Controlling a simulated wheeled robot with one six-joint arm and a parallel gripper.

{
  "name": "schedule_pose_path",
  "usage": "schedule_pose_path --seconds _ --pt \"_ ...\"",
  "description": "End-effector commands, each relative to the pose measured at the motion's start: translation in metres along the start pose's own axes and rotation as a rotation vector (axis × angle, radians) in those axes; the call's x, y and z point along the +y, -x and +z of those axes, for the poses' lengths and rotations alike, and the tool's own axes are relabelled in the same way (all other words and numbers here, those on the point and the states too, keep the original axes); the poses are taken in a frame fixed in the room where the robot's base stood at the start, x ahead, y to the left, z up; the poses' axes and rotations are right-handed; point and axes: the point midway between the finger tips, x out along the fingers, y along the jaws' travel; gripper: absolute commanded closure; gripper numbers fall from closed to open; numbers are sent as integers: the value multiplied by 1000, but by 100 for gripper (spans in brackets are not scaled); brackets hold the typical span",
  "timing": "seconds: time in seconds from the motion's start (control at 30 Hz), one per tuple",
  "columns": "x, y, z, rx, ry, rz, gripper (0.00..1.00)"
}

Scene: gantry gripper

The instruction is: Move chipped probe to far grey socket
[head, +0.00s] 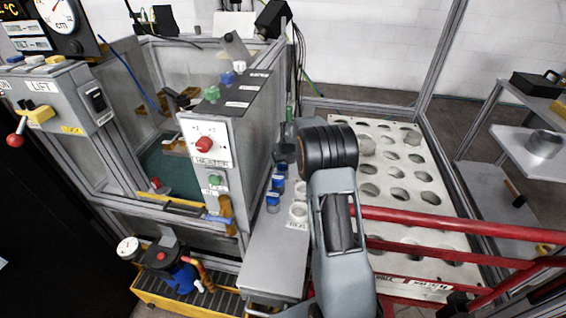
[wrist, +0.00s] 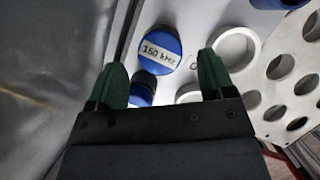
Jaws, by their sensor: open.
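Several blue-capped probes (head: 273,201) stand in a row on the grey shelf (head: 262,262) beside the heater cabinet in the head view. I cannot tell which one is chipped. Pale ring sockets (head: 298,212) sit to their right. In the wrist view my gripper (wrist: 160,62) is open, its green fingers apart and empty. A blue cap labelled "150 kHz" (wrist: 160,50) shows between the fingertips, with another blue cap (wrist: 142,93) below it. A pale ring socket (wrist: 236,48) lies right of the right finger, and another (wrist: 188,94) is partly hidden.
The heater cabinet (head: 207,150) with a red knob stands left of the shelf. A pale plate with large holes (head: 405,185) lies to the right, behind red rails (head: 450,222). A yellow-edged tray (head: 195,297) with a blue device is at the lower left.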

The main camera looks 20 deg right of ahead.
Motion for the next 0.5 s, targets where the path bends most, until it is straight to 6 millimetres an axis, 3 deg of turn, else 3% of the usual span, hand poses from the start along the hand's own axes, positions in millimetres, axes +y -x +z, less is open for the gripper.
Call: schedule_pose_path --seconds 0.2,0.5 --pt "0 46 1 -2 0 -1 24" --pt "0 88 0 -1 0 0 24"
